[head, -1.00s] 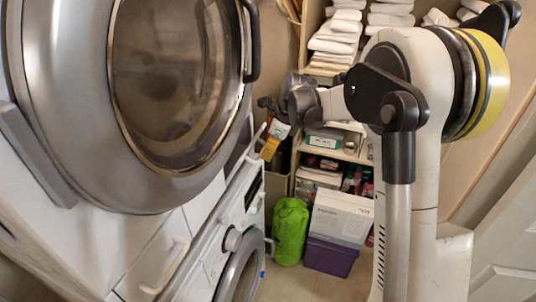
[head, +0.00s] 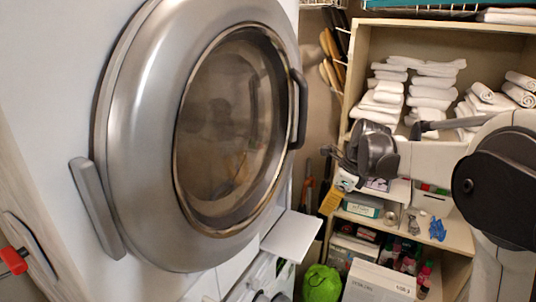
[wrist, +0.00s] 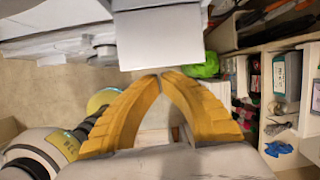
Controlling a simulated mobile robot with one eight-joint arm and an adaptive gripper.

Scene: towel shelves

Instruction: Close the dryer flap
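The round silver dryer door (head: 140,130) has a dark glass window and a black handle (head: 298,108) on its right side. I cannot tell if this door is fully closed. Below it, a flat white flap-like panel (head: 290,237) sticks out from the machine's front. A pale panel (wrist: 158,37) also shows just beyond my fingertips in the wrist view. My gripper (wrist: 160,76) has its yellow fingers together at the tips, with nothing seen between them. In the head view, my gripper (head: 328,208) hangs right of the door, near the panel. Contact with the panel cannot be confirmed.
A shelf unit (head: 355,70) with folded white towels (head: 430,90) and boxes stands behind my arm. A bright green bag (head: 322,284) and a white box (head: 380,282) are on the floor side below. Open floor (wrist: 60,90) shows left of my gripper in the wrist view.

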